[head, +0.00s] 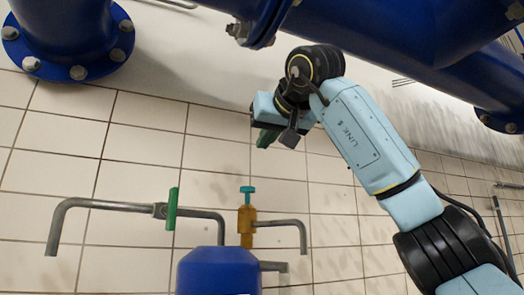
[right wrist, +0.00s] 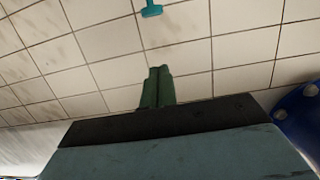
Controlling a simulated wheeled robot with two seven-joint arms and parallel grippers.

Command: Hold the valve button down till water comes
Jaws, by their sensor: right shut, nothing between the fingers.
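The valve button is a small teal cap (head: 247,189) on top of a brass valve body (head: 247,220), whose grey spout (head: 285,223) bends down to the right. No water shows at the spout. The teal cap also shows at the top edge of the right wrist view (right wrist: 151,9), apart from the fingers. My right gripper (head: 264,140) is above the button and slightly to its right in the head view, not touching it. Its green fingers are shut together and empty, as the right wrist view shows (right wrist: 157,86). My left gripper is not in view.
A second grey pipe (head: 100,204) with a green lever (head: 172,209) stands left of the valve. A blue rounded tank (head: 218,270) is below. Large blue pipes (head: 400,40) cross above my right arm. Tiled wall (head: 140,130) lies behind; space between gripper and button looks clear.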

